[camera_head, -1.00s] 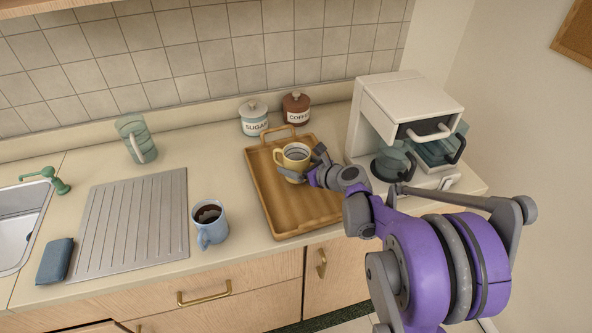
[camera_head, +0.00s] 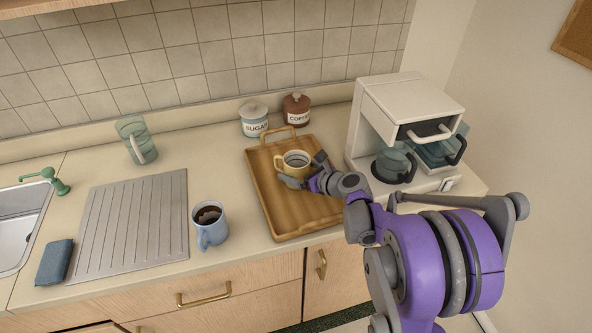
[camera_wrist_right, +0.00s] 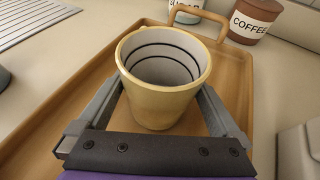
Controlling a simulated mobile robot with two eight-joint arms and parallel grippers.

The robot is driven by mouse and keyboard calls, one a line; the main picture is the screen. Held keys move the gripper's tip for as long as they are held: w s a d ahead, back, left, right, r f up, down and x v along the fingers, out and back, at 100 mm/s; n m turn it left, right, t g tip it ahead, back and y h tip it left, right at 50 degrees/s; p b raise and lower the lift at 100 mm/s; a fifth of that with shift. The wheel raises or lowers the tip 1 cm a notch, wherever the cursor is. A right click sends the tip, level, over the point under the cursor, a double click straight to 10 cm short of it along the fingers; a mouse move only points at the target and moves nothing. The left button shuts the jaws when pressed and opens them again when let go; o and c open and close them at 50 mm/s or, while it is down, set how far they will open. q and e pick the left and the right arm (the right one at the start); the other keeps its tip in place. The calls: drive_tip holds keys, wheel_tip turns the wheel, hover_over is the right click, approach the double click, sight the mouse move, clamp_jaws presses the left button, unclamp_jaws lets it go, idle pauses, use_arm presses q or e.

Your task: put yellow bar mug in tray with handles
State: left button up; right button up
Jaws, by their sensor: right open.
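The yellow mug (camera_head: 294,163) stands upright on the wooden tray with handles (camera_head: 288,220), toward its far half. It looks empty inside, with dark rings on its pale inner wall. My right gripper (camera_head: 305,174) is at the mug, low over the tray. In the right wrist view the mug (camera_wrist_right: 162,85) sits between the spread fingers of the open gripper, one finger on each side. My left gripper is not in view.
A blue mug with dark drink (camera_head: 211,229) stands left of the tray. Sugar (camera_head: 254,121) and coffee (camera_head: 296,109) jars stand behind it. A white coffee machine (camera_head: 408,112) is close on the right. A green-grey pitcher (camera_head: 137,140) stands far left.

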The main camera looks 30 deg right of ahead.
drive_tip(key=v, duration=1.1)
drive_tip(key=shift+s, duration=0.4)
